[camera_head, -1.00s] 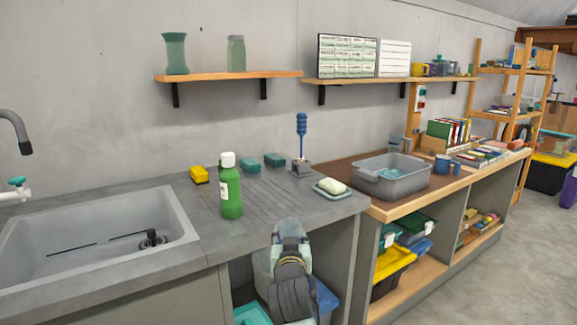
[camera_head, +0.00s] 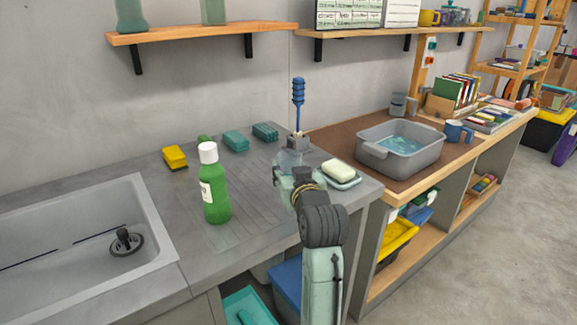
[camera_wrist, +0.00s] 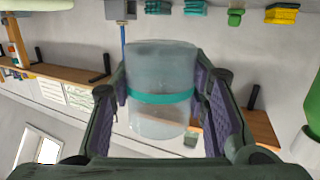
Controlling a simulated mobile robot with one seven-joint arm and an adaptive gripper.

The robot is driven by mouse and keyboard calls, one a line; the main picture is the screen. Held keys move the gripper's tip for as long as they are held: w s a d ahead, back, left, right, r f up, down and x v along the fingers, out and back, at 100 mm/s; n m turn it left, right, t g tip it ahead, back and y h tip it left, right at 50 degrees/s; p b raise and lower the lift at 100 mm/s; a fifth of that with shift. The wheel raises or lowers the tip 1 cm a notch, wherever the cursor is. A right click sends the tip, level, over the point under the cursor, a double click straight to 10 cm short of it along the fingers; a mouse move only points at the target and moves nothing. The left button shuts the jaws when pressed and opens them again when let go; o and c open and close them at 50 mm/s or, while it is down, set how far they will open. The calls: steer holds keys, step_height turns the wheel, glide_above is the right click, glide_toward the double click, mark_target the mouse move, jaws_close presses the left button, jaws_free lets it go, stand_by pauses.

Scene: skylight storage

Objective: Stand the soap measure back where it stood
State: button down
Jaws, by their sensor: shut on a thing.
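The soap measure, a clear cup with a teal band (camera_wrist: 160,97), sits between the two fingers of my gripper (camera_wrist: 166,110) in the wrist view, which is upside down. My gripper (camera_head: 290,172) is shut on it. In the head view the measure (camera_head: 287,160) is pale, partly hidden by the gripper, and held at the counter's right part, in front of the grey brush stand (camera_head: 298,142). I cannot tell whether its base touches the counter (camera_head: 255,215).
A green bottle (camera_head: 214,190) stands left of my gripper; a soap dish (camera_head: 343,179) lies close on the right. Teal sponges (camera_head: 235,141) and a yellow sponge (camera_head: 174,157) lie behind. A grey basin (camera_head: 400,160) stands farther right. The ribbed counter between bottle and gripper is clear.

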steer(key=shift+s, duration=0.1)
steer(key=shift+f, duration=0.25)
steer(key=shift+f+b, duration=2)
steer(key=shift+f, duration=0.7)
steer(key=shift+f, duration=0.65)
steer(key=c, duration=0.8)
jaws_free()
steer(key=shift+c, duration=0.2)
steer(key=shift+s, duration=0.1)
steer(key=shift+p+v, duration=0.5)
steer(key=shift+v, duration=3.4)
